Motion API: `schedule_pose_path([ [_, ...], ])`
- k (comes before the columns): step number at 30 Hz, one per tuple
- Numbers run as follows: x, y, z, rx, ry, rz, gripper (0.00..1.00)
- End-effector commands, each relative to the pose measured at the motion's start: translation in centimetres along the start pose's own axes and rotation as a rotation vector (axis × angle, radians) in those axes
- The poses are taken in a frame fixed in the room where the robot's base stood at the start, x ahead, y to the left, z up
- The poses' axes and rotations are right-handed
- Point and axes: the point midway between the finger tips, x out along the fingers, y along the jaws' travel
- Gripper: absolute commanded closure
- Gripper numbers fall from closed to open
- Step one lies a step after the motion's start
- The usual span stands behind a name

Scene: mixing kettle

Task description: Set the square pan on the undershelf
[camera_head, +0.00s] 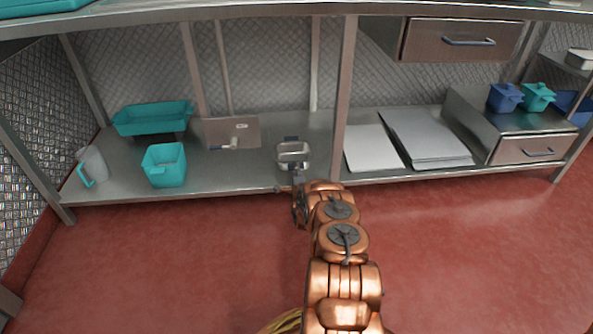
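The square pan (293,153) is a small silvery metal pan at the front middle of the undershelf (245,175), just left of the upright post. From this view I cannot tell whether it rests on the shelf or hangs slightly above it. My copper arm reaches up from the bottom. My gripper (297,185) is at the shelf's front edge, at the near side of the pan, in line with its near end. The fingertips are small and dark, and their grip on the pan is not clear.
A teal tray (152,119), a teal square container (165,165) and a clear jug (94,165) stand to the left. A board (232,133) lies behind. White and grey trays (428,138) lie right of the post (345,95). The worktop edge (270,12) overhangs the shelf.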

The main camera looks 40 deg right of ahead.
Motion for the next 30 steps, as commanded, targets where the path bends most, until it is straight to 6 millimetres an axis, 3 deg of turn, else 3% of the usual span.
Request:
schedule_pose_path([
  [13, -0.1, -0.3, 0.0, 0.000, 0.000, 0.002, 0.67],
  [30, -7.0, -0.4, 0.0, 0.000, -0.001, 0.005, 0.67],
])
